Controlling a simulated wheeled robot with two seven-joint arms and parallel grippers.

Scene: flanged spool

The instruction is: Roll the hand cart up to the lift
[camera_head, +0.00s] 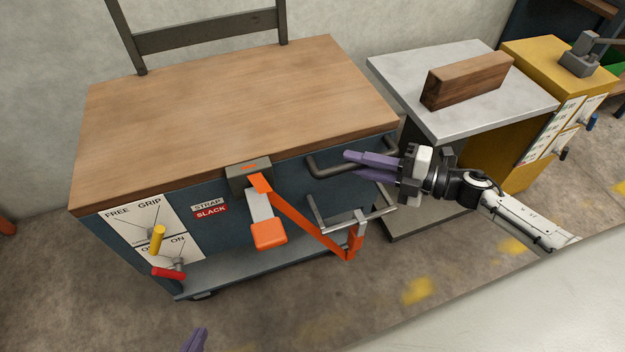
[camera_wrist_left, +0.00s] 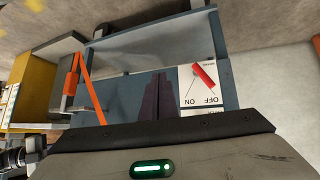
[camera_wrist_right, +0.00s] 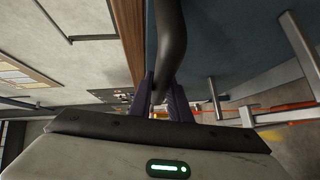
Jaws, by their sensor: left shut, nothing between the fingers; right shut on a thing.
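The hand cart has a wooden top (camera_head: 240,110) and a dark blue body (camera_head: 225,240). A dark bar handle (camera_head: 325,168) sticks out at its front right. My right gripper (camera_head: 372,165) is shut on this handle, which also runs between the fingers in the right wrist view (camera_wrist_right: 170,45). My left gripper (camera_wrist_left: 160,97) is shut and empty, in front of the cart's lower side; only its purple tip (camera_head: 195,341) shows in the head view. A red lever (camera_head: 168,273) leans toward the OFF side of its plate. I cannot tell which thing is the lift.
A grey-topped stand (camera_head: 455,118) with a wooden block (camera_head: 468,80) is right of the cart, and a yellow cabinet (camera_head: 535,60) beyond it. An orange strap (camera_head: 305,228) hangs by a sign reading STRAP SLACK. A yellow lever (camera_head: 157,239) sits below FREE and GRIP.

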